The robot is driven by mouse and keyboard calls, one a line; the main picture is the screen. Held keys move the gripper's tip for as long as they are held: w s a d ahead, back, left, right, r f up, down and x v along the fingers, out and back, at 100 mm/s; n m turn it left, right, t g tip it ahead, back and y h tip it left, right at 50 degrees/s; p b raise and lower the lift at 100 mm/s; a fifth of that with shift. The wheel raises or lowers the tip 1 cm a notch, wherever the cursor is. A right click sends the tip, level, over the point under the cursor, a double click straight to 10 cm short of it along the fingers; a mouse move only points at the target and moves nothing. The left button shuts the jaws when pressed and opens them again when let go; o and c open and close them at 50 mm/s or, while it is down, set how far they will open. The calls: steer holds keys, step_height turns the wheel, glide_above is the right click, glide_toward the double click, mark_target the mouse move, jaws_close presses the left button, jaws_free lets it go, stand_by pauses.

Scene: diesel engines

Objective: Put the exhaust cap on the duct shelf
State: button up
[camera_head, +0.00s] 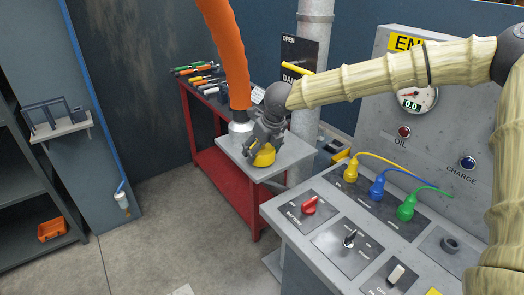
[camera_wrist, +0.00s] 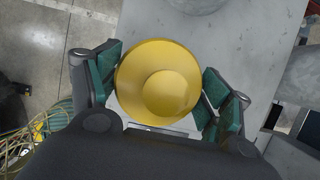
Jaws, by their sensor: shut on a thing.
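The exhaust cap is a round yellow piece with a raised centre (camera_wrist: 165,85). It sits between the two green-padded fingers of my gripper (camera_wrist: 160,95) in the wrist view, and my gripper is shut on it. In the head view the yellow cap (camera_head: 264,156) shows under my gripper (camera_head: 262,145), at the grey duct shelf (camera_head: 284,161). The shelf's grey top also fills the upper part of the wrist view (camera_wrist: 240,45). I cannot tell whether the cap touches the shelf.
An orange duct (camera_head: 226,50) with a pale end stands on the shelf just behind my gripper. A grey post (camera_head: 313,70) rises to the right. A red tool bench (camera_head: 225,175) is at left, and a control panel (camera_head: 345,230) with plugs and knobs is at right front.

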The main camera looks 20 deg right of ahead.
steer(key=shift+s+f, duration=0.1)
steer(key=shift+f, duration=0.4)
steer(key=o, duration=1)
steer(key=shift+f, duration=0.15)
steer(key=shift+d+r, duration=0.1)
steer(key=shift+r, duration=0.45)
steer(key=b+v, duration=0.1)
steer(key=v, duration=1)
steer(key=shift+b, duration=0.3)
steer(key=shift+r, duration=0.1)
